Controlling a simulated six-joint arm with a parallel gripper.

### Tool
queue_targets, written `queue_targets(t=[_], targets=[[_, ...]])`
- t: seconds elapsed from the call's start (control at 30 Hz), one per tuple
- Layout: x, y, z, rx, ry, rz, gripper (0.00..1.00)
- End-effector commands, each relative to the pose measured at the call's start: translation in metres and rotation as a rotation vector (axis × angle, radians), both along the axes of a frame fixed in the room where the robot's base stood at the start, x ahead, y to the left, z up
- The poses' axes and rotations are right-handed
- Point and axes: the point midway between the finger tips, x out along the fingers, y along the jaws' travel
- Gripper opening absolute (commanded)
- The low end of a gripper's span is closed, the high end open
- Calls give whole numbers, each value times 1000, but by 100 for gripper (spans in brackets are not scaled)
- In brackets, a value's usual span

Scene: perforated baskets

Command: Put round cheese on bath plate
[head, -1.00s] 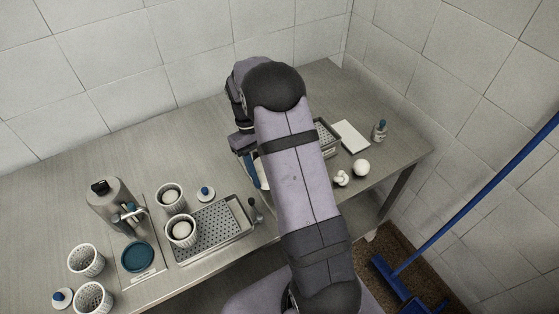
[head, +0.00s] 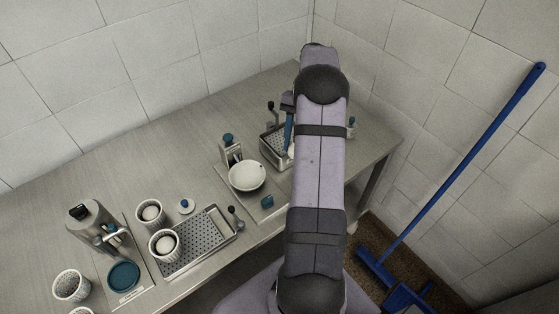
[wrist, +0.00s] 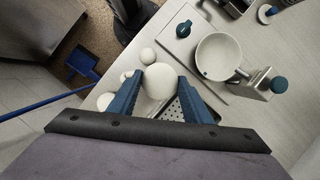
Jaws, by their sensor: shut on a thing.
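My gripper (wrist: 159,78) has its two blue fingers shut on a round white cheese (wrist: 158,86) in the wrist view. The cheese is above or at the edge of a perforated tray (wrist: 173,112); I cannot tell whether they touch. In the head view my arm hides most of the gripper; a blue finger shows beside the perforated tray (head: 268,150). A pale flat plate with a teal knob (wrist: 183,29) bears a white bowl (wrist: 220,58); it also shows in the head view (head: 247,176). I cannot tell for sure which surface is the bath plate.
Smaller white balls (wrist: 147,56) lie left of the cheese in the wrist view. A teal-capped container (wrist: 278,86) stands beside the bowl. The back of the table is clear.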

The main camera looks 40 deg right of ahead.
Motion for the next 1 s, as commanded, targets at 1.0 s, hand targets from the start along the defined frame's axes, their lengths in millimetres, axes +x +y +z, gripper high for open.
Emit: queue_targets(t=[1.0], targets=[[89,-39,45,21,-10,-1695,21]])
